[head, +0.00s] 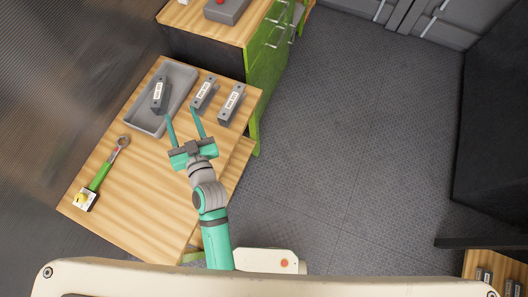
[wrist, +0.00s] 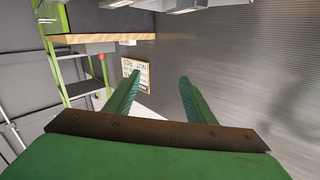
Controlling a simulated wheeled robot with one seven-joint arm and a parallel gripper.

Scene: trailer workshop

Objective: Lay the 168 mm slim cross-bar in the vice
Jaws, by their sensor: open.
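In the head view, three dark grey bar-like blocks with white labels are on the wooden bench. One block (head: 160,93) lies in a grey tray (head: 177,80); a middle block (head: 204,93) and a right block (head: 231,104) lie on the bare wood. The labels are too small to read, so I cannot tell which, if any, is the 168 mm slim cross-bar. My gripper (head: 181,112) is open and empty, its fingers pointing toward the tray's right side and the middle block. The wrist view also shows the open fingers (wrist: 160,76). I cannot identify a vice.
A second bench at the top carries a grey box (head: 227,10) with a red button. Another wooden surface (head: 510,265) holds dark items at bottom right. The grey floor is clear.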

